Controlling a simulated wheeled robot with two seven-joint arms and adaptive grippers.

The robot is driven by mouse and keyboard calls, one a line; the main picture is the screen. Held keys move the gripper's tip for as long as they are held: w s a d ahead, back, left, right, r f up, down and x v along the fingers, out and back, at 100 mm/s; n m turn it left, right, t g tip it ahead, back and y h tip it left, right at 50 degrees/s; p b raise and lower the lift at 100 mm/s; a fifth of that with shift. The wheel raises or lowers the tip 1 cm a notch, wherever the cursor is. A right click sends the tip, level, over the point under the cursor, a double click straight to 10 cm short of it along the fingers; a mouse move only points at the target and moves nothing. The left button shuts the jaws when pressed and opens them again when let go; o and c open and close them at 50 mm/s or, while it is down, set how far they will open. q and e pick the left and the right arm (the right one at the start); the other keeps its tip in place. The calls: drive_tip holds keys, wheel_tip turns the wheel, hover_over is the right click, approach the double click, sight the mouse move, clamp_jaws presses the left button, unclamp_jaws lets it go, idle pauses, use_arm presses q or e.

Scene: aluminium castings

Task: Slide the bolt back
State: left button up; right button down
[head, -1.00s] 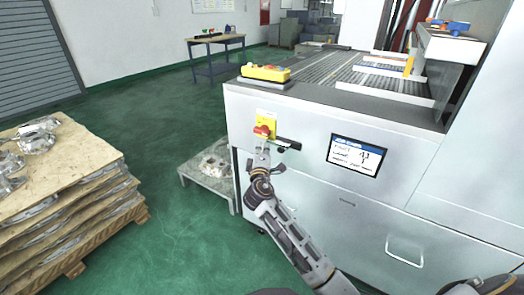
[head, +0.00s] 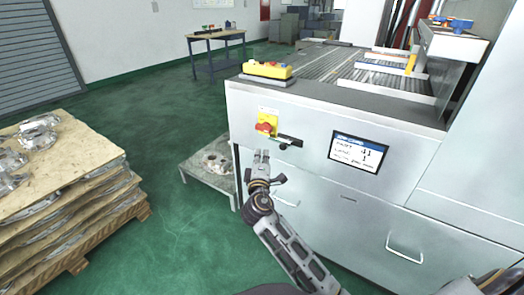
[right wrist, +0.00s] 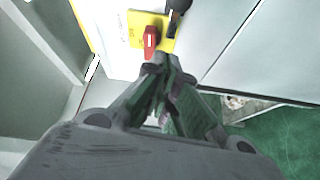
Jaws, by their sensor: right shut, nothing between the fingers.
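The bolt (head: 291,141) is a short dark bar with a round black knob on the machine's front panel, just right of a red rotary switch (head: 264,128) on a yellow plate. A dark end, likely part of the bolt, shows at the top of the right wrist view (right wrist: 178,5), beside the red switch handle (right wrist: 150,42). My right gripper (head: 261,154) is shut and empty, below and left of the bolt and apart from it. Its fingers (right wrist: 163,70) point at the panel in the right wrist view. My left gripper is out of view.
The machine's top carries a yellow button box (head: 267,70) and a slatted conveyor. A display (head: 360,151) and a drawer handle (head: 404,250) are on its front. A low stand (head: 195,170) with a casting is left of the machine. A pallet stack (head: 75,205) stands further left.

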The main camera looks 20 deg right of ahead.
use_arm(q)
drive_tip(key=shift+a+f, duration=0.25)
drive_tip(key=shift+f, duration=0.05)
use_arm(e)
drive_tip(key=shift+v, duration=1.85)
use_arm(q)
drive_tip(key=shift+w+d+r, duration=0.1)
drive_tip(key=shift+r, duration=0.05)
